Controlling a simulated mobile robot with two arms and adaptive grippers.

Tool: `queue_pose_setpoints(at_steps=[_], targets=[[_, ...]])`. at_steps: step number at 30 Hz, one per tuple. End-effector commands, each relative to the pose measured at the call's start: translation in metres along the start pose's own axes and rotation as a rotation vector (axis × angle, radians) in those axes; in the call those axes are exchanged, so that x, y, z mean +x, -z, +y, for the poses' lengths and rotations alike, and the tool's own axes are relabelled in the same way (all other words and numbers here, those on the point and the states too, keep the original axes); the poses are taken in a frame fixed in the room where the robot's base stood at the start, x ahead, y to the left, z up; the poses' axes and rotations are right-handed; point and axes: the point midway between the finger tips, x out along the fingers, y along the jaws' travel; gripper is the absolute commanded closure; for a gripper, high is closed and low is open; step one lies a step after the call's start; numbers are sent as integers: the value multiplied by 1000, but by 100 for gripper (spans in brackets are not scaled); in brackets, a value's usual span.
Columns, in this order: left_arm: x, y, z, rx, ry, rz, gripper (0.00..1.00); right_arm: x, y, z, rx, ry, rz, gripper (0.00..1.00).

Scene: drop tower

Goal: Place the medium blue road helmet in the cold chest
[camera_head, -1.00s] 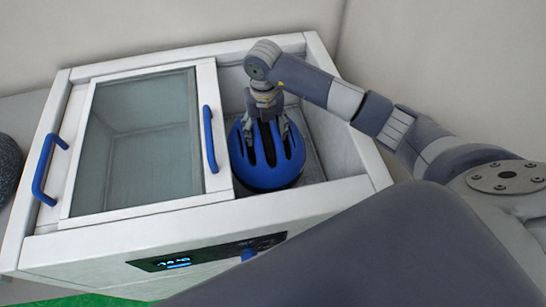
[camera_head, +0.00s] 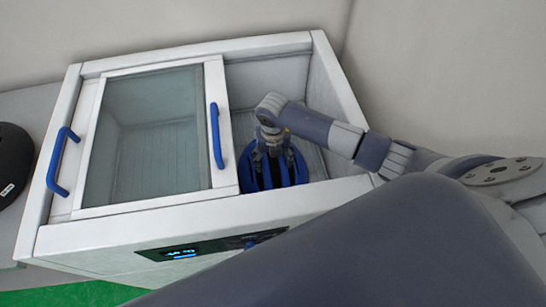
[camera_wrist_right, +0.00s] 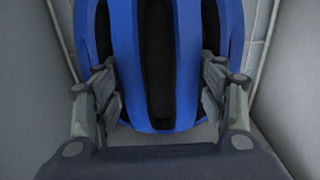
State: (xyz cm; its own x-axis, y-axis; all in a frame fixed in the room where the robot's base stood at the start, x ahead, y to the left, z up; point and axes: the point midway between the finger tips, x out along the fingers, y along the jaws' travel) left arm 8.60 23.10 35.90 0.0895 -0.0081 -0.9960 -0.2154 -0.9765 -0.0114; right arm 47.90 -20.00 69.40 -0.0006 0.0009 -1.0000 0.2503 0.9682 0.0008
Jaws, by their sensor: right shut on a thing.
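The blue road helmet (camera_head: 297,172) is down inside the open right part of the white cold chest (camera_head: 110,225), below the rim. It also shows in the right wrist view (camera_wrist_right: 185,60), with dark vents, filling the middle. My right gripper (camera_head: 268,155) reaches down from above and is shut on the helmet; in the wrist view its two fingers (camera_wrist_right: 160,105) press on either side of a rib section. Chest walls show close on both sides of the helmet there. Whether the helmet touches the chest floor is hidden. My left gripper is not in view.
A sliding glass lid (camera_head: 150,135) with blue handles covers the chest's left part. Its right handle (camera_head: 216,136) stands close to my right gripper. A dark round object (camera_head: 12,165) lies left of the chest. A pale wall rises behind.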

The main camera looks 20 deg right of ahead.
Motion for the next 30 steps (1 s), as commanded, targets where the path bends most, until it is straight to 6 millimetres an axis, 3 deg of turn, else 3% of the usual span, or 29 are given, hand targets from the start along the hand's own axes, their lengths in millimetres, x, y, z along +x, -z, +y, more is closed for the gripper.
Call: queue_pose_setpoints(at_steps=[7, 8, 10, 23, 30], targets=[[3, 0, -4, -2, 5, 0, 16, 3, -1, 0, 0, 0, -2, 85], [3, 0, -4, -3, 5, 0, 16, 3, 0, 0, 0, 1, -1, 32], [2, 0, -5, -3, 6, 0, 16, 2, 0, 0, 0, 1, 0, 16], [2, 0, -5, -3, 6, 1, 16, 1, -1, 0, 0, 0, -1, 14], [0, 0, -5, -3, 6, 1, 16, -23, -2, 0, -1, -1, -6, 14]])
